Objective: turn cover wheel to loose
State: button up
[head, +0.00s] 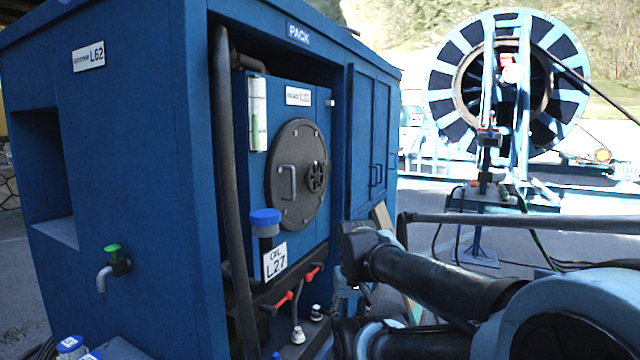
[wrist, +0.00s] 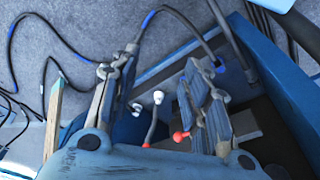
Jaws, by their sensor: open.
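The cover wheel (head: 316,177) is a small dark spoked handwheel on the right side of a round grey cover (head: 290,205). The cover sits on the blue panel inside the PACK cabinet and has a bar handle (head: 288,182) at its left. The wheel is not seen in the wrist view. My gripper (wrist: 160,75) is open in the wrist view, its two jointed fingers spread apart with nothing held between them. In the head view my arm is low at the right, below and right of the cover; the fingers are not clearly seen there.
Red-handled levers (head: 282,300) and a blue-capped oil filler (head: 265,222) stand below the cover. A dark vertical pipe (head: 227,200) runs up the cabinet opening's left side. A wooden board (wrist: 53,115) and cables (wrist: 62,38) lie near my gripper. A large reel (head: 510,85) stands behind.

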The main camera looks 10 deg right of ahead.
jog(key=o, duration=0.9)
jog(key=shift+a+r+m, duration=0.25)
jog(key=shift+r+m, duration=0.05)
jog(key=shift+r, duration=0.2)
jog(key=shift+a+r+m, duration=0.2)
jog(key=shift+r+m, duration=0.1)
jog(key=shift+r, duration=0.2)
jog(key=shift+c, duration=0.2)
jog(key=shift+o, duration=1)
jog(key=w+a+r+m+y, duration=0.2)
jog(key=w+r+m+y, duration=0.1)
jog(key=w+r+m, duration=0.2)
notch_tip(320, 180, up, 3)
jog(key=shift+w+r+m+g, duration=0.2)
jog(key=shift+w+m+g, duration=0.15)
jog(key=shift+w, duration=0.8)
jog(key=w+d+r+m+y, duration=0.1)
jog(key=w+r+m+y, duration=0.3)
jog(key=w+r+m, duration=0.5)
jog(key=m+t+y, duration=0.4)
jog(key=m+y, duration=0.1)
jog(key=m, duration=0.4)
send_near(316, 181)
jog(key=x, duration=0.8)
jog(key=shift+w+d+f, duration=0.15)
jog(key=shift+w, duration=0.3)
jog(key=c, duration=0.8)
jog(key=shift+y, duration=0.3)
jog(key=shift+c, duration=0.2)
